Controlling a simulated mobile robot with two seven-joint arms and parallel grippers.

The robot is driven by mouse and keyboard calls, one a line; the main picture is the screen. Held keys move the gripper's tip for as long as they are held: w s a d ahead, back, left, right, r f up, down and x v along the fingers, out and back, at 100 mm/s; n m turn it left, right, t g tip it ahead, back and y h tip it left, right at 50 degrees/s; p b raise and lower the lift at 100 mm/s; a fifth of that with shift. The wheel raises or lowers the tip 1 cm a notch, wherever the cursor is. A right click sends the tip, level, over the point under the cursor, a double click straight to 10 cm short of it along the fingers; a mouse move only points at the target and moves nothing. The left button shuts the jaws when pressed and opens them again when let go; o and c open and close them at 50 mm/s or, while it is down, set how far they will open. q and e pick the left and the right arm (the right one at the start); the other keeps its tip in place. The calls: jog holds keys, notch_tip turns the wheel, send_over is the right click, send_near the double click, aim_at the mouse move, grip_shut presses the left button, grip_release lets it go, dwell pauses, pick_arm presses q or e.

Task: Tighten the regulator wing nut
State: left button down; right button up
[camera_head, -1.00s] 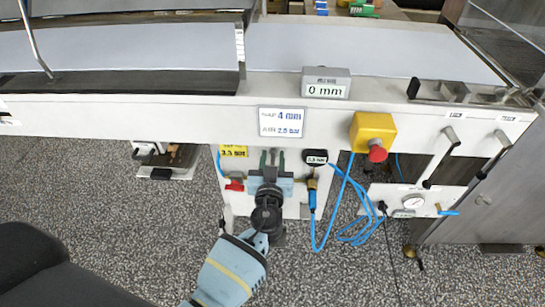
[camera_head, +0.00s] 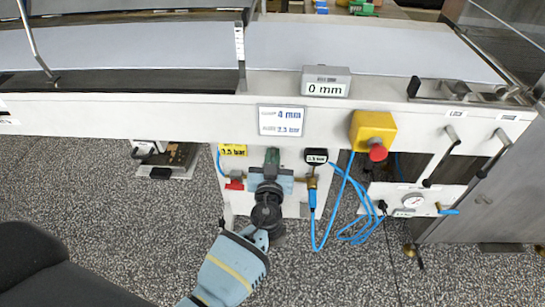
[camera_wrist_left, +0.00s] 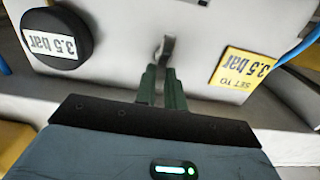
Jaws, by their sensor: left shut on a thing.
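My left gripper (camera_head: 271,156) is in front of the white regulator panel below the conveyor. In the left wrist view its dark green fingers (camera_wrist_left: 162,88) are close together, shut on a small grey metal piece that I take for the wing nut (camera_wrist_left: 167,48). Only the upper part of the wing nut shows past the fingertips; in the head view the gripper hides it. A black round gauge (camera_head: 316,156) sits right of the gripper; in the wrist view the gauge (camera_wrist_left: 56,38) appears upside down and reads 3.5 bar. My right gripper is not in view.
A yellow "set to 3.5 bar" label (camera_head: 233,151) is left of the gripper, above a red handle (camera_head: 234,185). Blue hoses (camera_head: 345,205) hang at the right. A yellow box with a red button (camera_head: 373,135) and a 0 mm display (camera_head: 326,84) are above.

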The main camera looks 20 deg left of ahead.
pick_arm(q)
jog(key=shift+d+f+m+b, duration=0.1)
jog(key=shift+m+b, duration=0.45)
jog(key=shift+m, duration=0.25)
jog(key=m+b, duration=0.1)
jog(key=m, duration=0.4)
jog(key=d+f+m+b, duration=0.1)
jog(key=m, duration=0.4)
jog(key=m+b, duration=0.1)
jog(key=m, duration=0.4)
jog(key=shift+w+d+f+m, duration=0.15)
jog(key=shift+w+m, duration=0.05)
jog(key=shift+m, duration=0.2)
jog(key=c, duration=1.5)
grip_release()
jog(key=shift+f, duration=0.1)
